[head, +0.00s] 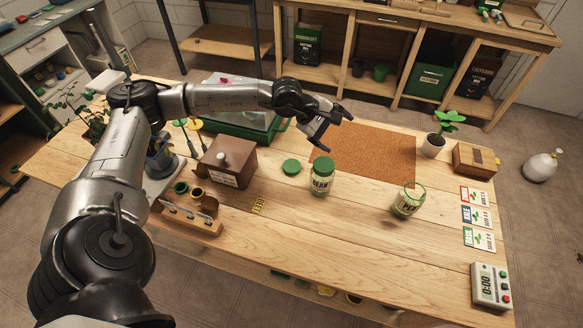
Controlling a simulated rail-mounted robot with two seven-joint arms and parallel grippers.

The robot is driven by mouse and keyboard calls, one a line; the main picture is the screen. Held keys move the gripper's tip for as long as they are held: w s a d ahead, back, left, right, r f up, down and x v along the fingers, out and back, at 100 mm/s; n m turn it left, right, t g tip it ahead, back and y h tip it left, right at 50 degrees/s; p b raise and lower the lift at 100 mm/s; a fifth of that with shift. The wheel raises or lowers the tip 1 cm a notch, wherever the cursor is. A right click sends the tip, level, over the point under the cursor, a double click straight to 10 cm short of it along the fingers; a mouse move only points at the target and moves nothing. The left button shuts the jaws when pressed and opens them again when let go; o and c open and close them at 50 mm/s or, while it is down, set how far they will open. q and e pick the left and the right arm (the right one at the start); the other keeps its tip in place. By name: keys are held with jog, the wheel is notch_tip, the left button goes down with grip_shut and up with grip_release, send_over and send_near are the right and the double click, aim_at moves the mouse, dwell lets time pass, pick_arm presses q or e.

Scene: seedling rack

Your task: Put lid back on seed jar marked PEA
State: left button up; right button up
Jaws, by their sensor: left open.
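A glass jar with a pale label that seems to read PEA (406,203) stands on the right half of the wooden table; its top looks open. A jar marked BEAN (320,184) stands left of it with a green top on. A loose green lid (291,167) lies flat on the table just left of the BEAN jar. My right gripper is out of view.
A cork mat (376,150) lies behind the jars. A brown wooden box (226,163) and a green tray (240,131) stand left of the lid. A potted plant (435,145), seed packets (477,216) and a timer (490,286) line the right side. The front middle is clear.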

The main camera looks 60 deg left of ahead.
pick_arm(q)
jog(key=s+a+f+m+g+y, duration=0.5)
jog(key=s+a+m+g, duration=0.2)
jog(key=s+m, duration=0.2)
jog(key=shift+a+f+m+y, duration=0.2)
jog(key=shift+a+m+y, duration=0.2)
jog(key=shift+m, duration=0.1)
send_over(292, 166)
jog(key=shift+s+d+f, duration=0.1)
jog(key=shift+s+f, duration=0.05)
jog(key=shift+f, duration=2)
jog(key=shift+s+d+f, duration=0.1)
jog(key=shift+s+f, duration=0.05)
jog(key=shift+f, duration=2)
jog(key=shift+w+a+f+p, duration=0.15)
jog(key=shift+f+p, duration=0.1)
jog(key=shift+f, duration=1.05)
jog(key=shift+w+a+f+p, duration=0.15)
jog(key=shift+f+p, duration=0.1)
jog(key=shift+f, duration=1.05)
jog(key=c, duration=1)
